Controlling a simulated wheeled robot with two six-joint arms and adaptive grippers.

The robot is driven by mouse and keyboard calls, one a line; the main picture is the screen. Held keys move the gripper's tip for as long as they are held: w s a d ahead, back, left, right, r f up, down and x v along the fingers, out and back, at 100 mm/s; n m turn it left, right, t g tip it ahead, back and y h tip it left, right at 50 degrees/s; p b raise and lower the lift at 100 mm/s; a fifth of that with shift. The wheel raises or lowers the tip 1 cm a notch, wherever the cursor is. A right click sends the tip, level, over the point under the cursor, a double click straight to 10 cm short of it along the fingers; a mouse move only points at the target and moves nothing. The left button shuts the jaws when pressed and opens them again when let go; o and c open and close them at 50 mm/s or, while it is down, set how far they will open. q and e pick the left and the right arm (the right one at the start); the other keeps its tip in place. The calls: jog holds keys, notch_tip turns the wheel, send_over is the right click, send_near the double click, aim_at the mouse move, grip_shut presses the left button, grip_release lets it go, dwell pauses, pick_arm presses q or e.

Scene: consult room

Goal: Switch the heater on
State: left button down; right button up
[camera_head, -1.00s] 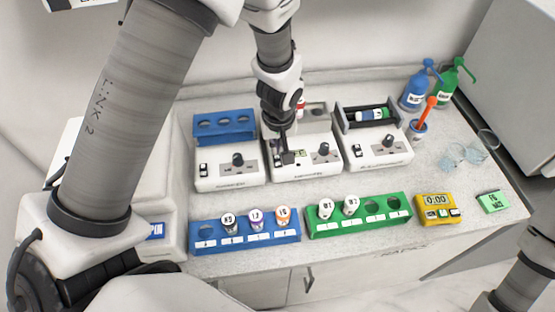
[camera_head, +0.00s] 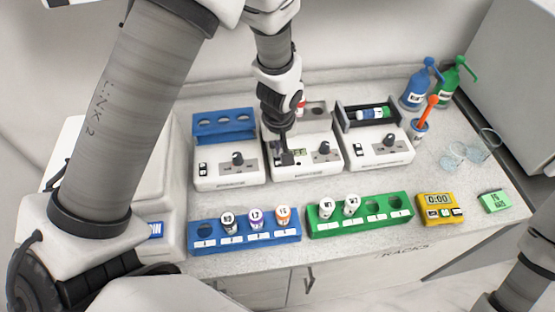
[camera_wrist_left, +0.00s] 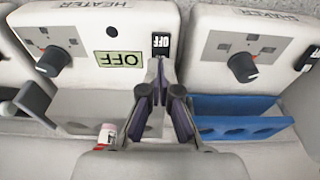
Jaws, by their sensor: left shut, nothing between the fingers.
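The heater (camera_head: 305,172) is the white middle device on the counter, with a dark knob (camera_head: 324,148). In the left wrist view the heater (camera_wrist_left: 92,18), lettered HEATER, has a greenish display (camera_wrist_left: 120,60) reading OFF. Its black rocker switch (camera_wrist_left: 160,44) also shows white lettering that looks like OFF. My left gripper (camera_head: 286,157) reaches down in front of the heater. In the left wrist view its shut, empty fingertips (camera_wrist_left: 159,64) are right at the switch's near edge; I cannot tell whether they touch it. My right gripper is not in view.
A white device with a blue tube holder (camera_head: 223,130) stands left of the heater, another with a dark rack (camera_head: 350,116) right. Blue (camera_head: 288,230) and green (camera_head: 320,227) vial racks, a yellow timer (camera_head: 432,214) and bottles (camera_head: 415,92) share the counter.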

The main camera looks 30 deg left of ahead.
pick_arm(q)
jog(key=shift+f+b, duration=0.5)
jog(key=shift+f, duration=0.1)
notch_tip(320, 180, up, 7)
jog(key=p, duration=0.6)
jog(key=shift+r, duration=0.1)
dwell(0.5)
